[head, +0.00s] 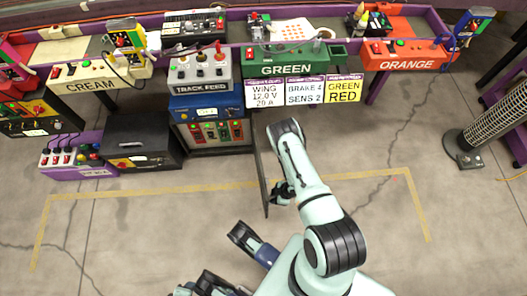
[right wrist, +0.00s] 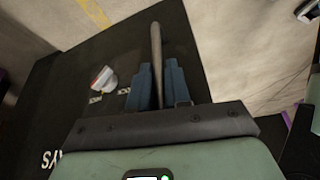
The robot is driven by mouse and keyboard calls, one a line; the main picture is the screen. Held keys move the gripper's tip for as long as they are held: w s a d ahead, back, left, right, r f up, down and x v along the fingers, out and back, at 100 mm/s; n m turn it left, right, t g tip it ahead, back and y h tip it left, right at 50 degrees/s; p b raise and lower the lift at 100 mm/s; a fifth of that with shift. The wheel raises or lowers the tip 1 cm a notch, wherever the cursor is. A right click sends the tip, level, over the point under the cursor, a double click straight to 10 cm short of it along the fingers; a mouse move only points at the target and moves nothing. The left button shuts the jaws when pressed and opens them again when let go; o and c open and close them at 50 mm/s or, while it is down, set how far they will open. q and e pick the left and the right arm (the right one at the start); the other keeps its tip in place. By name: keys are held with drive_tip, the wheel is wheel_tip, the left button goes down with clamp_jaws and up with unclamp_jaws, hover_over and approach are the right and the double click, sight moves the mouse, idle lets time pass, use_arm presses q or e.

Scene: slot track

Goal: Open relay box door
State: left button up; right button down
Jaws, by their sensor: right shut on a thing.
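The relay box (head: 213,132), with rows of coloured switches, stands on the floor under the track feed unit, its front uncovered. Its dark door (head: 261,172) is swung out from the box's right side and is seen nearly edge-on in the head view. My right gripper (head: 280,194) is at the door's outer end. In the right wrist view the dark panel of the door (right wrist: 60,100) fills the left, and my right gripper's blue fingers (right wrist: 158,88) are shut on a thin upright bar, the door's handle (right wrist: 156,45).
A purple-edged bench runs along the back, with green, orange and cream units. A black case (head: 140,140) stands left of the box. A tall heater-like grille (head: 495,122) stands at right. The floor inside the yellow tape (head: 120,190) is mostly clear.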

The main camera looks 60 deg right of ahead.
use_arm(q)
drive_tip(key=shift+s+f, duration=0.1)
drive_tip(key=shift+s, duration=0.1)
use_arm(e)
drive_tip(key=shift+s+d, duration=0.45)
drive_tip(key=shift+d, duration=0.2)
drive_tip(key=shift+s+d, duration=0.4)
drive_tip(key=shift+d, duration=0.2)
drive_tip(key=c, duration=1.2)
unclamp_jaws()
drive_tip(key=shift+o, duration=0.2)
use_arm(q)
drive_tip(key=s+d+r+g+h+p, duration=0.1)
drive_tip(key=s+d+r+p, duration=0.2)
drive_tip(key=s+r+p, duration=0.1)
drive_tip(key=shift+s+r+g, duration=0.4)
drive_tip(key=shift+s+r, duration=0.05)
drive_tip(key=shift+s, duration=0.7)
use_arm(e)
drive_tip(key=v, duration=1.3)
drive_tip(key=shift+r, duration=0.25)
